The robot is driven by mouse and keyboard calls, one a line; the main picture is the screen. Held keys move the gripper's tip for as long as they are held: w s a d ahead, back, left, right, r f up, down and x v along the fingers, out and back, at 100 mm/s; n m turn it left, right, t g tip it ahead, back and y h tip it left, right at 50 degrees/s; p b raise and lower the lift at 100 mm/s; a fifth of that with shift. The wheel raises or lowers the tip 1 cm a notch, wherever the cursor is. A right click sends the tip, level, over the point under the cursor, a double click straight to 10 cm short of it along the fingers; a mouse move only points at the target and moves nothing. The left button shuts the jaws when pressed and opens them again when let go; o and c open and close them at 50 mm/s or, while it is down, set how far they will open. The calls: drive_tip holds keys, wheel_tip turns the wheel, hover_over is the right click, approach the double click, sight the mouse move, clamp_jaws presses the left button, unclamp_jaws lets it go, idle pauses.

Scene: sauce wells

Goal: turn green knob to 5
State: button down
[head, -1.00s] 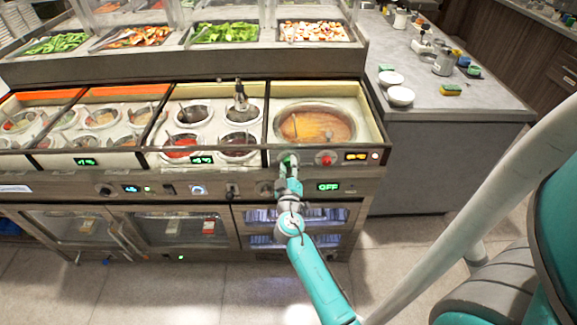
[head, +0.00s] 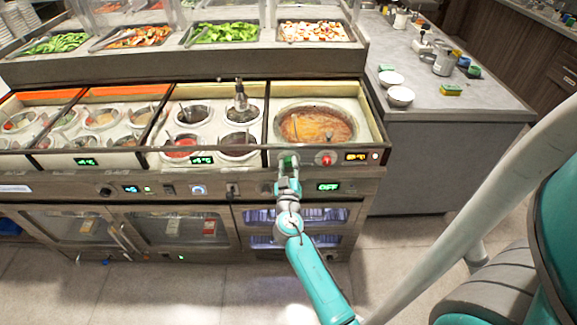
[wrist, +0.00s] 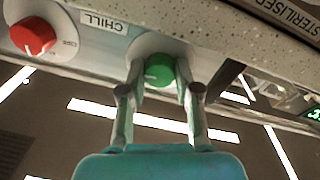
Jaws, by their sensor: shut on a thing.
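The green knob (wrist: 160,72) sits on the pale front panel of the sauce counter, with a white pointer mark on its left side in the wrist view. My gripper (wrist: 160,90) is shut on the green knob, one finger on each side of it. In the head view my gripper (head: 288,168) is at the counter's front edge, and the green knob (head: 288,158) is partly hidden by it. The knob's scale numbers cannot be read.
A red knob (wrist: 34,36) is beside the green one, near a "CHILL" label (wrist: 104,23). In the head view the red knob (head: 326,159) is just right of my gripper. A green "OFF" display (head: 328,187) is below. A soup well (head: 316,126) lies behind.

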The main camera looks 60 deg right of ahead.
drive_tip(key=c, duration=0.8)
unclamp_jaws()
drive_tip(key=v, duration=1.2)
